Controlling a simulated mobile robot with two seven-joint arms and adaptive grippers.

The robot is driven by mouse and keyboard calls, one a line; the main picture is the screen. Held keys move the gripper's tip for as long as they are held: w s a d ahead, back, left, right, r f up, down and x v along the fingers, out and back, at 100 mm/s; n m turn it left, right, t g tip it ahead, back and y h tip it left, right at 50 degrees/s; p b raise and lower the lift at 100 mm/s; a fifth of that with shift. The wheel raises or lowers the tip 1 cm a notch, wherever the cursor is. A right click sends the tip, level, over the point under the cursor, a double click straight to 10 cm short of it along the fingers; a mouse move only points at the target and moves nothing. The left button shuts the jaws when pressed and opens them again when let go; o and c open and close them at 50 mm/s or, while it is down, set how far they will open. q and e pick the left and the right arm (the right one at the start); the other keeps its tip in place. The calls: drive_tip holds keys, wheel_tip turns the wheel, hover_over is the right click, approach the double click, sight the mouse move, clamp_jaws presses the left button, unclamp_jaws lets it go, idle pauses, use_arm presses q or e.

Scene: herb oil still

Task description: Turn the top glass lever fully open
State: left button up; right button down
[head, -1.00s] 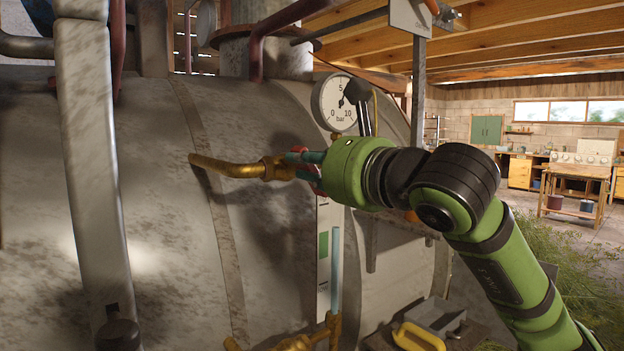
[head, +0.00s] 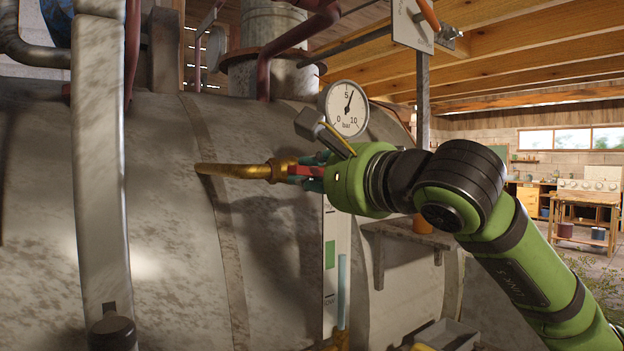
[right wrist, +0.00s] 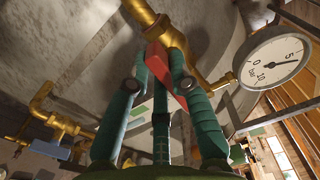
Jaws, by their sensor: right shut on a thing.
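The top glass lever is a red handle (head: 301,171) on the brass valve (head: 281,169) above the sight glass, a pale blue tube (head: 343,290). In the right wrist view the red lever (right wrist: 166,72) lies between my fingers, slanting down to the right from the brass body. My right gripper (head: 308,172) reaches in from the right and is shut on the lever. Its teal fingers hide part of the lever and the valve's near side. How far the valve is open cannot be told. My left gripper is not in view.
A pressure gauge (head: 344,108) stands just above my right wrist, close to it. The grey boiler tank (head: 160,250) fills the left. In the right wrist view a lower brass valve has a blue lever (right wrist: 55,121). A bracket shelf (head: 400,235) sits below my forearm.

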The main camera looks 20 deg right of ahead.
drive_tip(key=shift+f+n, duration=0.1)
drive_tip(key=shift+n, duration=0.7)
drive_tip(key=c, duration=1.1)
unclamp_jaws()
drive_tip(key=v, duration=1.2)
